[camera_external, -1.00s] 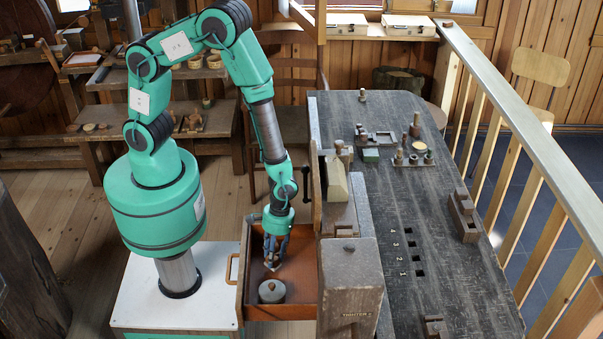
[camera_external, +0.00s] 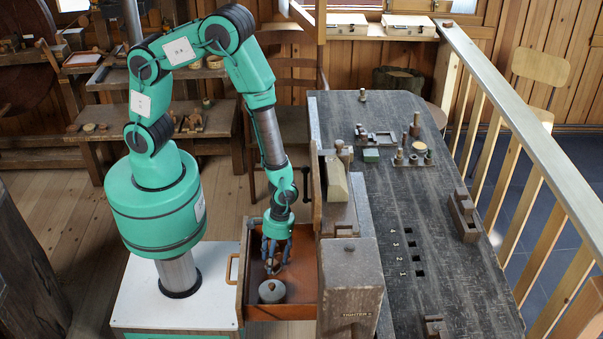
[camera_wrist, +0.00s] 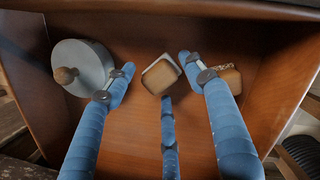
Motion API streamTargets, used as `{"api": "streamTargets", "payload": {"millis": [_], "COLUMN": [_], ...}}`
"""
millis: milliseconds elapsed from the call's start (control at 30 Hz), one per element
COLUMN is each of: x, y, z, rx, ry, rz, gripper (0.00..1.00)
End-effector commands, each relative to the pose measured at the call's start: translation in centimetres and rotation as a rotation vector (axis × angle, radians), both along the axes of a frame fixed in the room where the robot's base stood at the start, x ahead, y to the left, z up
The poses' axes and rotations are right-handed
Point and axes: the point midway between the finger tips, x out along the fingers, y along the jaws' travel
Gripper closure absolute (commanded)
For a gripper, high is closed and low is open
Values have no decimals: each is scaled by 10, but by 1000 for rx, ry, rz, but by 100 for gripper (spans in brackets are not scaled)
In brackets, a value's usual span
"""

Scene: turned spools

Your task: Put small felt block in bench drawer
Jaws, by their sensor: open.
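The bench drawer (camera_external: 280,313) is pulled out at the left side of the bench. My gripper (camera_external: 272,268) is down inside it with its fingers spread open.
A grey round pot with a wooden knob (camera_external: 271,291) stands in the drawer, left of my fingers in the wrist view (camera_wrist: 88,65). Another wooden block (camera_wrist: 228,78) lies behind my right finger.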

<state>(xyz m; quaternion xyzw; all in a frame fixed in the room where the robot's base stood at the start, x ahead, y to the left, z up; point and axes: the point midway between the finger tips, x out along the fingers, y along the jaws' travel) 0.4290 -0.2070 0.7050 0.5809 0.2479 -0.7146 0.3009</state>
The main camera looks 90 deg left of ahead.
Motion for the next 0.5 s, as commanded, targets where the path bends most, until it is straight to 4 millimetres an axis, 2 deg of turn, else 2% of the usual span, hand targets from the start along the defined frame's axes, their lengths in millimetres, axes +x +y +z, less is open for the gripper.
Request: {"api": "streamTargets", "payload": {"millis": [267,500], "x": [1,6], "y": [1,5], "z": [10,41], "rx": [-1,-1], "ry": [-1,-1], "rz": [0,-1], "gripper": [46,46]}}
